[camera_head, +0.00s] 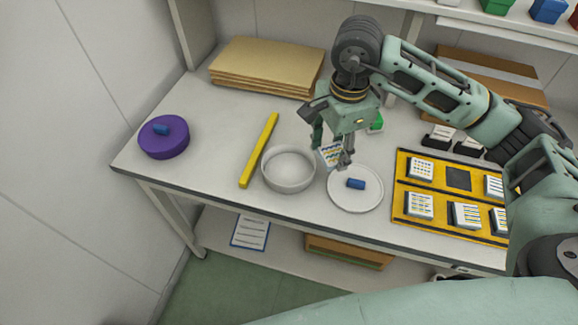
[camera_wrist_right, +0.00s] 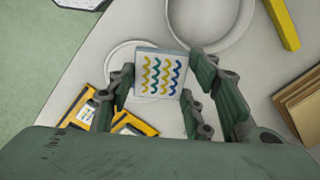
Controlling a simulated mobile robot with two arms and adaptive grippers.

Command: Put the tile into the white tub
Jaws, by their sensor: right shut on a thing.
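The tile (camera_head: 328,155) is a thin white square with wavy yellow, blue and green lines. My right gripper (camera_head: 332,151) is shut on it. In the right wrist view the tile (camera_wrist_right: 159,72) sits between the two fingers (camera_wrist_right: 158,88), its patterned face toward the camera. The white tub (camera_head: 289,185) is a round, open bowl on the table, just left of the gripper in the head view. Its inside looks empty. The tub also shows at the top of the right wrist view (camera_wrist_right: 208,43). My left gripper is not in view.
A white plate (camera_head: 355,204) with a blue object (camera_head: 356,184) lies right of the tub. A yellow bar (camera_head: 259,150) lies left of it. A purple round object (camera_head: 164,144), a yellow tray (camera_head: 440,232) with several tiles, and stacked brown boards (camera_head: 265,66) also occupy the table.

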